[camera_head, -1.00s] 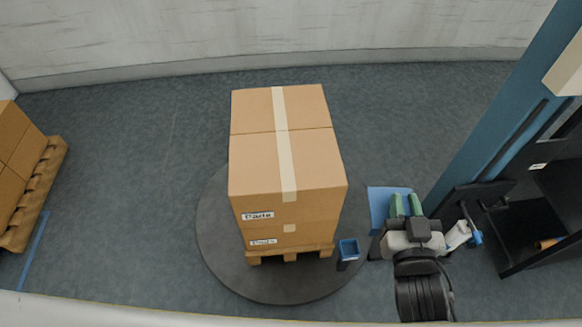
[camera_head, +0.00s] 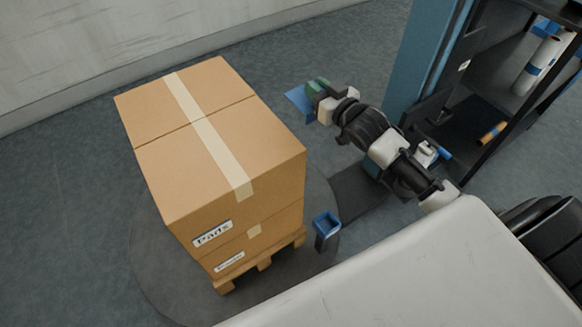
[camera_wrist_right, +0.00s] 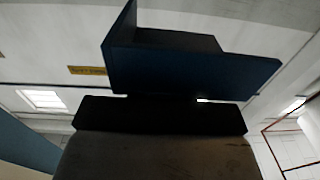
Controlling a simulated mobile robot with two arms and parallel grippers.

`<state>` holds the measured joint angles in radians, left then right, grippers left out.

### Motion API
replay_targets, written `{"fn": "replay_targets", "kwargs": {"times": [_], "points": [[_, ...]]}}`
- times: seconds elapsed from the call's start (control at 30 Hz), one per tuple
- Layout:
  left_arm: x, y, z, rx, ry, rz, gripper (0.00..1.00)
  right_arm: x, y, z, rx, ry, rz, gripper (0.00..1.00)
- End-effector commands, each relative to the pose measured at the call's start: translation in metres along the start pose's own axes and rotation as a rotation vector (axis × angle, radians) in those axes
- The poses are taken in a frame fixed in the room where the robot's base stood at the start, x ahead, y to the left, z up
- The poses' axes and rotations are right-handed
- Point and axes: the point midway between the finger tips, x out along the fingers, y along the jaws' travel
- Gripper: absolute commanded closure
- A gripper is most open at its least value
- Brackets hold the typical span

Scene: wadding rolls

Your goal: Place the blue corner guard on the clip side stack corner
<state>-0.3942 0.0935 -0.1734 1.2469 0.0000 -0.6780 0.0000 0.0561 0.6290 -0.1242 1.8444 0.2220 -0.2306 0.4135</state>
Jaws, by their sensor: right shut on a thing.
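The blue corner guard (camera_head: 299,101) is in my right gripper (camera_head: 318,92), at the upper middle of the head view. The gripper is shut on it and holds it in the air to the right of the box stack. In the right wrist view the guard (camera_wrist_right: 190,68) shows as a dark blue angled piece above the gripper. The stack of brown cartons (camera_head: 225,150) stands on a wooden pallet (camera_head: 262,262). The guard is apart from the stack. A small blue-topped post (camera_head: 327,228), perhaps the clip, stands by the stack's near right side. My left gripper is not in view.
The pallet rests on a dark round turntable (camera_head: 160,285). A blue column (camera_head: 425,55) and a dark shelf with white rolls (camera_head: 541,62) stand at the right. A pale surface (camera_head: 420,275) fills the lower right. Floor is clear at the left.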

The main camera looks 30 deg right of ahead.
Motion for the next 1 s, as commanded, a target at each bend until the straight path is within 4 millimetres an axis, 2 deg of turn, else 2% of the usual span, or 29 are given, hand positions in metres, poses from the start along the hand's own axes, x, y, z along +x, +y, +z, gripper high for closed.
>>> {"fn": "replay_targets", "kwargs": {"times": [0.03, 0.1, 0.2, 0.27, 0.37, 0.7, 0.83, 1.0], "points": [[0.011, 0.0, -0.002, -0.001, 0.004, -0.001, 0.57, 0.006, 0.013, 0.006, -0.005, 0.005, 0.009, 1.0], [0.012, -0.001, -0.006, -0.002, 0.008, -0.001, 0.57, 0.011, 0.026, 0.004, -0.003, 0.007, 0.018, 1.0], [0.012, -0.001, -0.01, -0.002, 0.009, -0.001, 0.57, 0.014, 0.037, 0.001, 0.0, 0.009, 0.027, 1.0], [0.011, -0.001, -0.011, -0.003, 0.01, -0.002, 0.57, 0.015, 0.038, 0.002, 0.002, 0.009, 0.029, 1.0], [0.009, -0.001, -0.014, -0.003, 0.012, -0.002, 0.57, 0.011, 0.027, 0.009, 0.007, 0.007, 0.028, 1.0], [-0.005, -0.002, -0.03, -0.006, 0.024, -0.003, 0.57, -0.013, -0.045, 0.054, 0.01, 0.007, 0.03, 1.0], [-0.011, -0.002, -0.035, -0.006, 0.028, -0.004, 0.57, -0.018, -0.062, 0.065, 0.006, 0.007, 0.031, 1.0], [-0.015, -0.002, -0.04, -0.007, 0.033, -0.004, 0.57, -0.021, -0.07, 0.073, 0.002, 0.008, 0.031, 1.0]]}}
